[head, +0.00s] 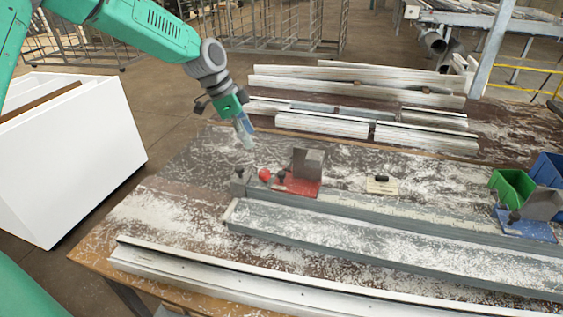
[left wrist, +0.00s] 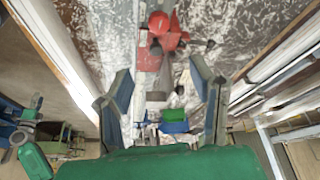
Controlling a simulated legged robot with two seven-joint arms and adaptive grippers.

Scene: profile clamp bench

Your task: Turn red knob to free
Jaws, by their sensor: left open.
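The red knob (head: 264,174) is a small round ball at the left end of the grey profile rail (head: 380,208), beside a red clamp base (head: 297,187) with a grey metal block (head: 309,161). In the left wrist view the red knob (left wrist: 159,22) shows near the top, beyond the fingertips. My left gripper (head: 245,138) hangs above the table, up and left of the knob, apart from it. In the left wrist view its fingers (left wrist: 160,72) stand wide apart with nothing held between them. My right gripper is in neither view.
A blue clamp (head: 527,227) sits at the right by a green bin (head: 512,188) and a blue bin (head: 549,170). White profiles (head: 320,124) lie at the back. A white cabinet (head: 75,150) stands left.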

